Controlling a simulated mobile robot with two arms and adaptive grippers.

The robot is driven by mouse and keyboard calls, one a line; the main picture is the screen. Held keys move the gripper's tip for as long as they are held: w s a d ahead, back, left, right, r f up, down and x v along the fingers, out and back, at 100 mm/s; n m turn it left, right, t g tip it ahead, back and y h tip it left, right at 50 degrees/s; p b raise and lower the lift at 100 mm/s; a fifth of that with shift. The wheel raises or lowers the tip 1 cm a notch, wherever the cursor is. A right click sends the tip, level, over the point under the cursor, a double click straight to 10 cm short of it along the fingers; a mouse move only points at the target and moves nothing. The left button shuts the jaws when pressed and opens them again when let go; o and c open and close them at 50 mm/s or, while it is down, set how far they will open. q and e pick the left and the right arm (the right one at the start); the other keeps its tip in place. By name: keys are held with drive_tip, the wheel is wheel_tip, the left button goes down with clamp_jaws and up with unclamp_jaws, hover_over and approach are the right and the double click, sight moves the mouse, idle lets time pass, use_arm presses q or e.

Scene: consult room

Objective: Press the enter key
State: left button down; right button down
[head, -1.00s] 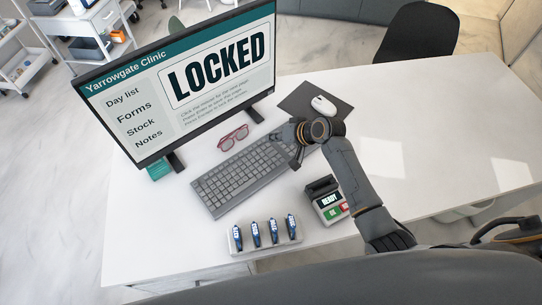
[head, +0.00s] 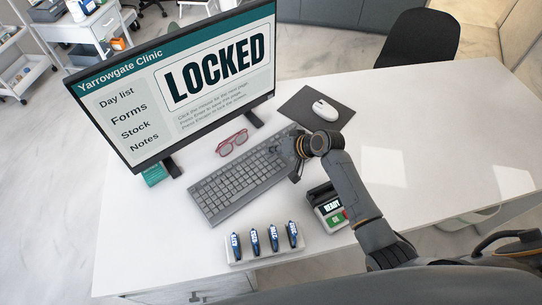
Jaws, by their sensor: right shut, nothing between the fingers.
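The grey keyboard (head: 240,180) lies on the white desk in front of the monitor. The monitor (head: 180,85) shows a "Yarrowgate Clinic" page with a large "LOCKED" box. My right gripper (head: 296,166) is shut and empty, at or over the right end of the keyboard. The gripper and wrist cover part of the keys there, so I cannot pick out the enter key, and I cannot tell whether the fingertips touch a key. My left gripper is not in view.
A mouse (head: 325,111) sits on a dark mat (head: 305,96) behind my wrist. Red glasses (head: 231,143) lie behind the keyboard. A card terminal (head: 330,211) reading "READY" stands close to my right forearm. A tray (head: 268,251) of several blue items is at the front. The desk's right side is clear.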

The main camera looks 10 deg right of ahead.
sight(273, 158)
drive_tip(key=shift+f, duration=0.1)
idle(0.7)
drive_tip(key=shift+f, duration=0.3)
drive_tip(key=shift+f+b, duration=0.35)
drive_tip(key=shift+f, duration=0.05)
idle(0.5)
drive_tip(key=shift+r, duration=0.1)
drive_tip(key=shift+r+p, duration=0.7)
drive_tip(key=shift+p, duration=0.2)
wheel_tip(273, 158, up, 5)
drive_tip(key=p, duration=0.5)
drive_tip(key=shift+r, duration=0.1)
